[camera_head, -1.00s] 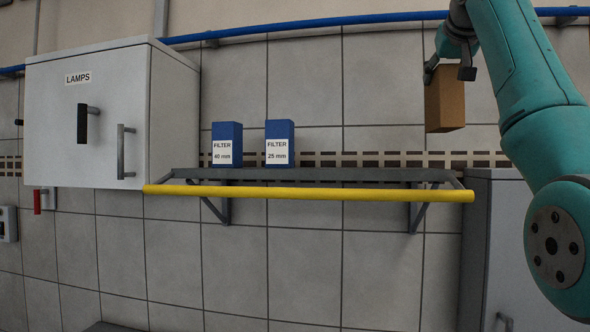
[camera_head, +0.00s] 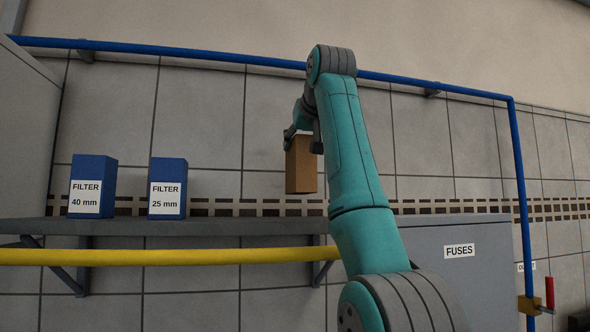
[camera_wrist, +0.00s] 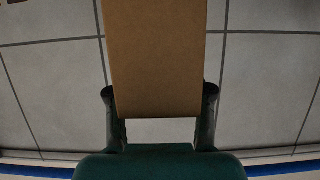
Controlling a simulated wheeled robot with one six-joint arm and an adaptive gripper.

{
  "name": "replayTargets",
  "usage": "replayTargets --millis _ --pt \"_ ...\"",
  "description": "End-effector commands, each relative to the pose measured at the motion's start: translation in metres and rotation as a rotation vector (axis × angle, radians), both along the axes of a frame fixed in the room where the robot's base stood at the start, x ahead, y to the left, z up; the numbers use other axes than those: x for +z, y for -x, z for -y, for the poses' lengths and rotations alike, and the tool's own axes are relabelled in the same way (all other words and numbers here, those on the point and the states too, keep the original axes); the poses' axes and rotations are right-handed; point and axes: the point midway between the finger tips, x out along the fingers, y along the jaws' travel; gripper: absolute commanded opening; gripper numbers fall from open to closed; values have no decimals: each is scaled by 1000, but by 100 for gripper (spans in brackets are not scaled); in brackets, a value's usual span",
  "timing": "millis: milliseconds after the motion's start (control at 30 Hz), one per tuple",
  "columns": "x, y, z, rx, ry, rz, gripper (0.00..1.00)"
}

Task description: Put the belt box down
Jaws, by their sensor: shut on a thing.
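The belt box is a plain brown cardboard-like box (camera_head: 301,166), upright in the head view. My gripper (camera_head: 303,140) is shut on its upper part and holds it in the air, above the level of the shelf, near the shelf's right end. In the wrist view the box (camera_wrist: 157,60) fills the upper middle, between my two dark fingers (camera_wrist: 160,100). No label shows on the faces in view. My arm hides part of the area to the right of the box.
A grey FUSES cabinet (camera_head: 480,275) stands right. A blue pipe (camera_head: 200,59) runs above.

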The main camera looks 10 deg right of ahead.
Motion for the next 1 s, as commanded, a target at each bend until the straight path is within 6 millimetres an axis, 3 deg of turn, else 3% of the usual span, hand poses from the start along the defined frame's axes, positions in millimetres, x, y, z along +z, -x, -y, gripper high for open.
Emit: replayTargets --millis 600,967,1000 --pt "-55 1 0 0 0 2 0" --pt "-58 1 0 0 0 2 0" --pt "-59 1 0 0 0 0 54"
